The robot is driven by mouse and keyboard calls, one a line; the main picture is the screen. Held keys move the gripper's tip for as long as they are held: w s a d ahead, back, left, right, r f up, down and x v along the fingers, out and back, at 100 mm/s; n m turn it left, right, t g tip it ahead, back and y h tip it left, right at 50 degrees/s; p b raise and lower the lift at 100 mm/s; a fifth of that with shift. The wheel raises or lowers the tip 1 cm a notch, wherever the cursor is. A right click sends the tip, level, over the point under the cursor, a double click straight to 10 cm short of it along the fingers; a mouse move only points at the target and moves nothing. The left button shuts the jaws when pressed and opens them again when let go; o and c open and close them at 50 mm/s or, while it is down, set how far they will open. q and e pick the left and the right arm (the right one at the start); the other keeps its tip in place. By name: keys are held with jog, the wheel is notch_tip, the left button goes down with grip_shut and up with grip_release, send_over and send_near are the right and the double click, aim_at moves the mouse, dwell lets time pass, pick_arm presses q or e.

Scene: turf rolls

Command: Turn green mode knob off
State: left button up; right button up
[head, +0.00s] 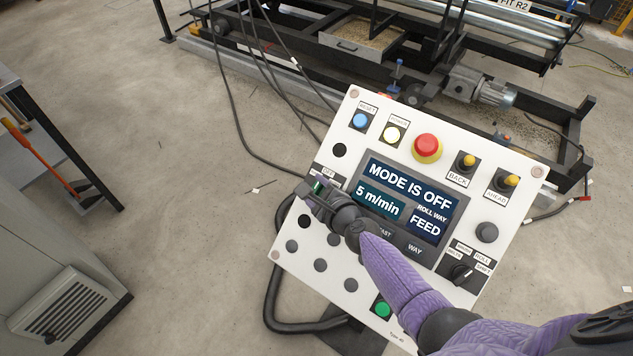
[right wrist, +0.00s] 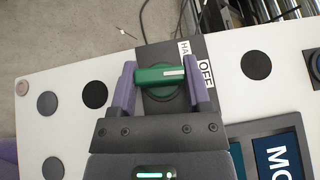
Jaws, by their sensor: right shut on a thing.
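The green mode knob (right wrist: 158,75) sits on a dark plate of the white control panel (head: 300,262). In the head view only a bit of the knob (head: 319,186) shows beside my right gripper (head: 316,192). In the right wrist view, the purple fingers of this gripper (right wrist: 161,77) are shut on the knob from both sides. Its white mark points right, toward the OFF label (right wrist: 205,74). Another label beside it is partly hidden by a finger. The screen (head: 408,198) reads "MODE IS OFF" and "5 m/min". My left gripper is not in view.
Black machine framing stands behind. A grey cabinet (head: 50,270) is at left.

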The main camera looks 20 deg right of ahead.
jog(key=shift+n+g+y+p, duration=0.3)
jog(key=shift+n+p, duration=0.05)
jog(key=shift+n, duration=0.05)
dwell(0.4)
jog(key=o, duration=1.3)
jog(key=shift+s+r, duration=0.1)
jog(key=p+v, duration=0.4)
jog(key=v, duration=0.5)
jog(key=shift+s+d+r, duration=0.15)
jog(key=shift+s+d, duration=0.05)
jog(key=shift+s, duration=0.05)
